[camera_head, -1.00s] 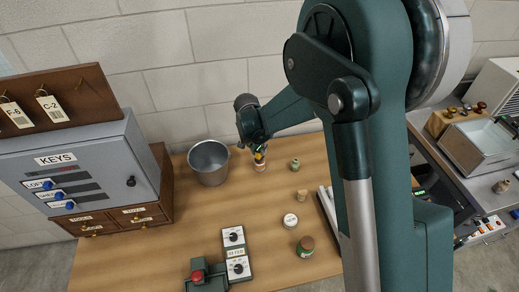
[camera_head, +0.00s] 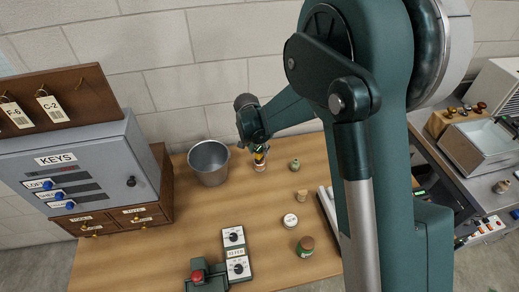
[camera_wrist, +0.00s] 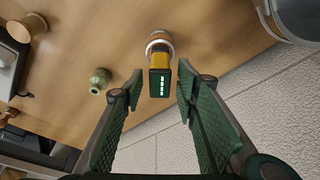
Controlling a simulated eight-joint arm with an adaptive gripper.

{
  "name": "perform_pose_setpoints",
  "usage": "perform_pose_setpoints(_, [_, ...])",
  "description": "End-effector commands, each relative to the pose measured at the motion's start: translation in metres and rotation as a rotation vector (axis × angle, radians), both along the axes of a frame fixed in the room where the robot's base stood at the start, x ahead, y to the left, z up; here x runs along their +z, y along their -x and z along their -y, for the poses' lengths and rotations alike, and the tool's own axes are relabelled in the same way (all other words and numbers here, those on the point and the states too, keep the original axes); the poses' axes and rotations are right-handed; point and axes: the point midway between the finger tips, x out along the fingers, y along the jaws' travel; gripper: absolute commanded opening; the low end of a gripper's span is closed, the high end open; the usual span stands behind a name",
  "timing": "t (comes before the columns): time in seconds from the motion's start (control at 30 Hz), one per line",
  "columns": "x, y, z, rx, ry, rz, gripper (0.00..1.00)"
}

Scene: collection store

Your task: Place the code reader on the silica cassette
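The code reader, seemingly the yellow piece with a dark face and green lights (camera_wrist: 160,82), shows in the wrist view. It stands at an orange and white round piece (camera_wrist: 159,40), which may be the silica cassette. The two look in contact; the reader hides part of it. My gripper (camera_wrist: 160,71) is open, with one finger on each side of the reader and a visible gap to each. In the camera_head view my gripper (camera_head: 256,145) is just above the small round piece (camera_head: 260,167), near the back of the table.
A metal bucket (camera_head: 208,163) stands close left of my gripper. A small green bottle (camera_head: 295,164) stands to the right. The wall is close behind.

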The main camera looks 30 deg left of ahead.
Motion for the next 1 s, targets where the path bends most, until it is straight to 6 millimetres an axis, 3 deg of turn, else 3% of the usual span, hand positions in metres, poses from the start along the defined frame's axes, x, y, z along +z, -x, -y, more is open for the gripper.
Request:
perform_pose_setpoints(0.27, [0.025,0.007,0.000,0.000,0.000,0.000,0.31])
perform_pose_setpoints(0.8, [0.096,0.027,0.000,0.001,0.000,0.000,0.31])
perform_pose_setpoints(1.0, [0.111,0.031,0.000,0.001,0.000,0.000,0.31])
